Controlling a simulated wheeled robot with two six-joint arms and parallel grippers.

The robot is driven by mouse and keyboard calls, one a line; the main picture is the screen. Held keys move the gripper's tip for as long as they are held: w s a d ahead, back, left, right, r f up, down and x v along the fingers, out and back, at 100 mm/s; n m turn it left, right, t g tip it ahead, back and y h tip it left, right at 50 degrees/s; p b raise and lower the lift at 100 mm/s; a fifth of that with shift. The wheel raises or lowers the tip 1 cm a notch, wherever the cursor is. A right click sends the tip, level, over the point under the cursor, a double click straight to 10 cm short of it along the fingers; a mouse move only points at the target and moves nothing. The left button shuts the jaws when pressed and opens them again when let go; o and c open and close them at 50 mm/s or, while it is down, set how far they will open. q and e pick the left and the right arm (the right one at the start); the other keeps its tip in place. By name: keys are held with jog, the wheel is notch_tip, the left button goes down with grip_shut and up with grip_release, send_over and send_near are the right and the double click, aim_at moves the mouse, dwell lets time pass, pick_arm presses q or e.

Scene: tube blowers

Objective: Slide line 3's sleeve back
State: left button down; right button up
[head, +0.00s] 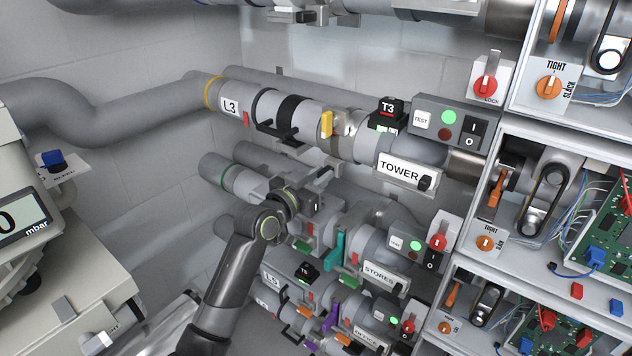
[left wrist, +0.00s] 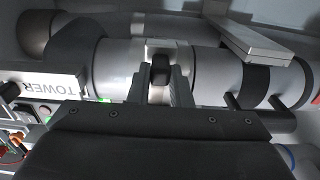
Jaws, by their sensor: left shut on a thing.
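Line 3 (head: 310,117) is the upper grey pipe in the head view, with its L3 label (head: 231,106) at the left and its TOWER plate (head: 407,171) at the right. My left gripper (head: 310,190) shows below this pipe in the head view; its tips are hard to make out there. In the left wrist view the gripper (left wrist: 160,88) is shut on a dark tab (left wrist: 160,70) at a pale collar of line 3's sleeve (left wrist: 185,55). The TOWER plate (left wrist: 55,88) lies left of the fingers there. The sleeve's exact ends are unclear. My right gripper is not in view.
The T3 box (head: 388,112) and a switch box (head: 449,122) sit by line 3. A black handle (head: 272,128) stands near its black band (head: 288,112). Other lines run close below, with a STORES plate (head: 384,275). Open cabinets (head: 505,150) stand at the right.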

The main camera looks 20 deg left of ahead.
pick_arm(q)
jog(key=shift+d+f, duration=0.1)
jog(key=shift+f, duration=0.1)
jog(key=c, duration=1.6)
grip_release()
jog(key=shift+d, duration=0.1)
jog(key=shift+o, duration=1.4)
jog(key=shift+w+d, duration=0.1)
jog(key=shift+d, duration=0.2)
jog(key=b+v, duration=0.4)
jog(key=v, duration=1.3)
jog(key=shift+r+b, duration=0.15)
jog(key=shift+b, duration=0.2)
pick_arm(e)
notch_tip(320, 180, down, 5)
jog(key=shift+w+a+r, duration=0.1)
